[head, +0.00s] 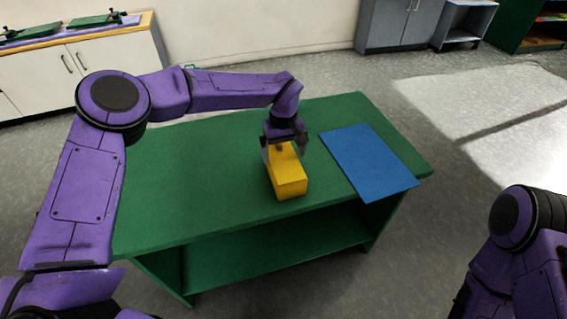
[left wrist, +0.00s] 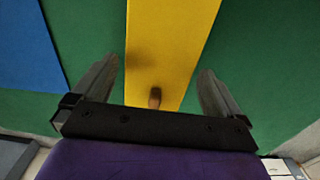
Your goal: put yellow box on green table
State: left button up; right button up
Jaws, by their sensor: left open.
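The yellow box (head: 288,180) rests on the green table (head: 190,190), near the middle of its top and left of a blue sheet. My left gripper (head: 285,148) is over the far end of the box, pointing down. In the left wrist view, its fingers (left wrist: 158,90) are spread apart, with the yellow box (left wrist: 168,50) between them and green surface showing on both sides. The fingers do not touch the box there. My right arm shows at the lower right of the head view, but its gripper is out of view.
The flat blue sheet (head: 365,160) lies on the right part of the green table and overhangs its front edge slightly. A white cabinet (head: 90,65) stands at the back left, and grey cabinets (head: 390,25) stand at the back. The table's left part is clear.

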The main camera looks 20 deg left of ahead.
pick_arm(q)
notch_tip(320, 180, up, 6)
jog(key=shift+r, duration=0.15)
